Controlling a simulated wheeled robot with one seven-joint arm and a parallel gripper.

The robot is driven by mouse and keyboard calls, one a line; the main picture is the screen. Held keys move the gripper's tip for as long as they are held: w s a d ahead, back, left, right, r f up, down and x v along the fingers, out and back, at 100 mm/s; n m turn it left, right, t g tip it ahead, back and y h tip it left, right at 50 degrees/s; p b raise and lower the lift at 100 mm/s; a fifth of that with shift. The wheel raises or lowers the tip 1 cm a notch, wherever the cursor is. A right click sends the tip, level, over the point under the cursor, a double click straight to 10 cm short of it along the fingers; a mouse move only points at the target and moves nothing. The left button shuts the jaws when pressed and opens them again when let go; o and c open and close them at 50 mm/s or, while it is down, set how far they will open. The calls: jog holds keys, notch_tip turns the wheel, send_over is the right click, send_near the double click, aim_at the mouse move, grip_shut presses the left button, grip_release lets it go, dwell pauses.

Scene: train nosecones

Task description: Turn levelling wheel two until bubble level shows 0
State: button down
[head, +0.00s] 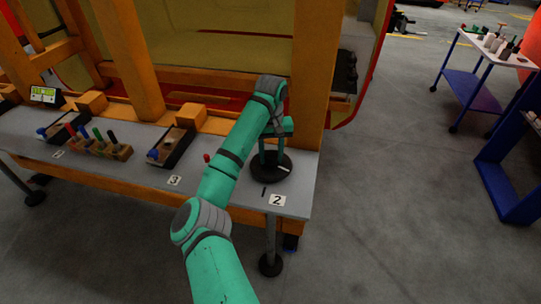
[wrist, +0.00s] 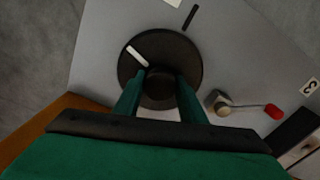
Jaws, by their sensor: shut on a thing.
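Levelling wheel two (head: 262,174) is a dark round disc on the grey bench, by the label 2 (head: 277,200). It also shows in the wrist view (wrist: 186,50), with a raised hub in its middle. A white mark on the wheel (wrist: 137,56) stands apart from a black line (wrist: 190,17) on the bench. My gripper (wrist: 160,87) points down over the wheel, its two green fingers shut on the hub; it also shows in the head view (head: 271,154). A small yellow-green display (head: 43,95), apparently the bubble level, stands far left; its reading is too small to tell.
A red-knobbed lever (wrist: 245,108) stands close beside the wheel. A holder with coloured handles (head: 100,145) and a black device (head: 172,147) sit left along the bench. An orange post (head: 315,75) rises behind the wheel. The floor (head: 400,190) to the right is clear.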

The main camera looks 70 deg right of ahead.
aim_at(271, 155)
jog(key=c, duration=1.2)
grip_release()
jog(key=shift+s+d, duration=0.1)
jog(key=shift+s, duration=0.1)
jog(key=shift+o, duration=0.2)
jog(key=shift+w, duration=0.1)
jog(key=shift+w+r, duration=0.1)
jog(key=shift+r, duration=0.45)
notch_tip(271, 155, up, 10)
jog(key=shift+f, duration=0.15)
